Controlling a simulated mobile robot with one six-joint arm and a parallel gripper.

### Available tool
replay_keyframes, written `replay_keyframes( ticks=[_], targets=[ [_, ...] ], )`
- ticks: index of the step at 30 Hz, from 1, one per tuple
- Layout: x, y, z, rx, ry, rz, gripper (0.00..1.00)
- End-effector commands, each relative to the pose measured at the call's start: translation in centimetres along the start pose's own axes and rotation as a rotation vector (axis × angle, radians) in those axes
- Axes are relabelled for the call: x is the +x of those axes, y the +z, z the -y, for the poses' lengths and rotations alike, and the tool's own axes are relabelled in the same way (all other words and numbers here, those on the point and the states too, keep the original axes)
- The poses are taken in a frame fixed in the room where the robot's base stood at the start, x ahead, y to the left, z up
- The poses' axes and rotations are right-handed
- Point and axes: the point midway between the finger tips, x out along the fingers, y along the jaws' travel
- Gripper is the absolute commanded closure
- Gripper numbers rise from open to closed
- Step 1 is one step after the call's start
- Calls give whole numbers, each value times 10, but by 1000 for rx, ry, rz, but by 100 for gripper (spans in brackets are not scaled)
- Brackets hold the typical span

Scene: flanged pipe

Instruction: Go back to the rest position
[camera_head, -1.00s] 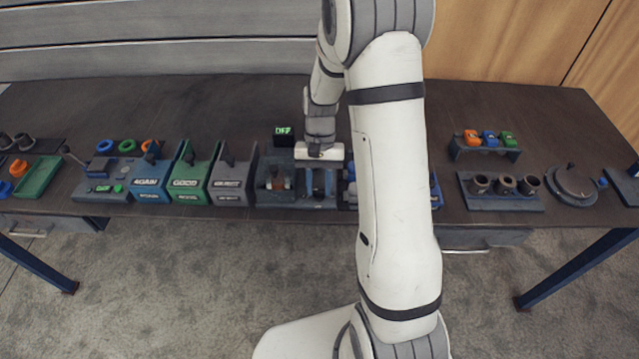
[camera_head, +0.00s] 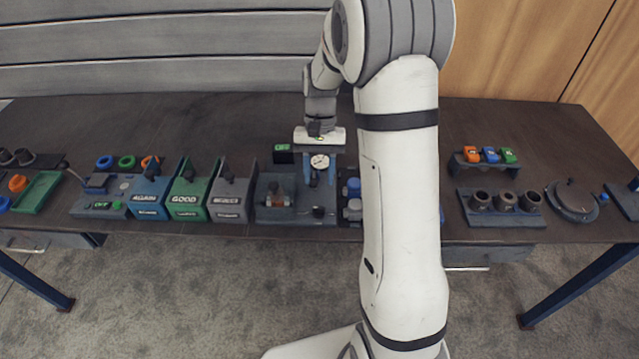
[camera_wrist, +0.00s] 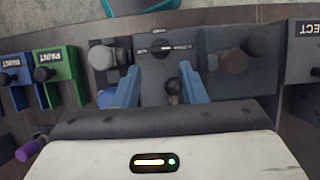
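My gripper (camera_head: 319,180) is over the middle of the bench, its white body level and its two blue fingers pointing down. In the wrist view the fingers (camera_wrist: 164,80) stand apart with no object gripped between them. A black knob (camera_wrist: 174,90) on the dark fixture shows in the gap, below the fingers. A round white dial gauge (camera_head: 319,161) shows between the fingers in the head view. A fixture with a rusty-brown pipe part (camera_head: 278,196) lies just left of the gripper; the part also shows in the wrist view (camera_wrist: 233,62). My arm hides some of the bench to the right.
Blue (camera_head: 150,195), green (camera_head: 188,195) and grey (camera_head: 229,198) labelled bins stand to the left. A small display (camera_head: 283,153) with green text is behind the fixture. A rack of colored blocks (camera_head: 487,158) and dark cups (camera_head: 503,202) are on the right. The rear bench is mostly clear.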

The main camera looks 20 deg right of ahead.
Motion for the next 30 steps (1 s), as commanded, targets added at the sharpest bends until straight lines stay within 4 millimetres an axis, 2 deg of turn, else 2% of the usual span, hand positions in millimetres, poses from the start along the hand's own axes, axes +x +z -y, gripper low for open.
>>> replay_keyframes(
  ticks=[17, 20, 23, 30],
  targets=[
    [-2, 1, 0, -1, -1, -4, 62],
    [-14, 17, -2, -23, -2, -49, 62],
    [-29, 41, -6, -57, -3, -116, 62],
    [-52, 107, -18, -155, 1, -301, 62]
  ],
)
